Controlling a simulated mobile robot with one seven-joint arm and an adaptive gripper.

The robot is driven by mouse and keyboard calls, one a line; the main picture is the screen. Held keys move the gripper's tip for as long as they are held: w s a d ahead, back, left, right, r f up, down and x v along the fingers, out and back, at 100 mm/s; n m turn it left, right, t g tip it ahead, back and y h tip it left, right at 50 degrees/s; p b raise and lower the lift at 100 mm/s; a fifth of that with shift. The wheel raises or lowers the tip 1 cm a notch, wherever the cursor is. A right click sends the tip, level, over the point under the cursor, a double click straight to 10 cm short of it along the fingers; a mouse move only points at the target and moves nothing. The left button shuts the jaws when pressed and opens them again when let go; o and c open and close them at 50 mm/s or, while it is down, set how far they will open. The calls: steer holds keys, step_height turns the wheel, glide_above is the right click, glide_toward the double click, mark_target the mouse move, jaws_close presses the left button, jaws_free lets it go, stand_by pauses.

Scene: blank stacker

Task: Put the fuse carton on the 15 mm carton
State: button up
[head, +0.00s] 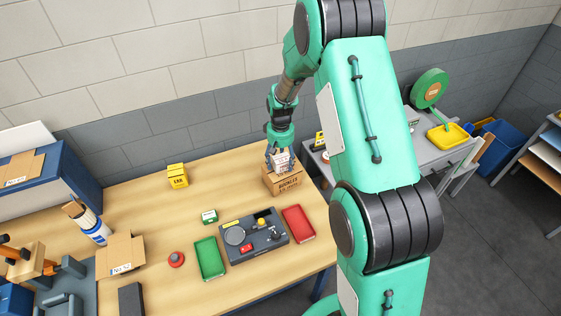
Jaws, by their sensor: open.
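A brown carton (286,184) with dark print sits at the back right of the wooden table; its print is too small to read surely, but it looks like the 15 mm carton. A small white carton (281,158), probably the fuse carton, is on top of it and appears to rest there. My gripper (281,163) points down over the brown carton, with its fingers open around the white carton. The fingers partly hide the white carton, so I cannot tell whether they touch it.
A yellow carton (177,176) and a small green-and-white box (209,216) stand to the left. A green tray (210,258), a dark control panel (253,235) and a red tray (298,223) lie in front. The table between the yellow and brown cartons is clear.

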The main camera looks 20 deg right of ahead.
mark_target(280, 158)
steer(key=shift+r, duration=0.15)
step_height(280, 158, up, 12)
stand_by(0.6)
steer(key=shift+r, duration=0.1)
stand_by(0.5)
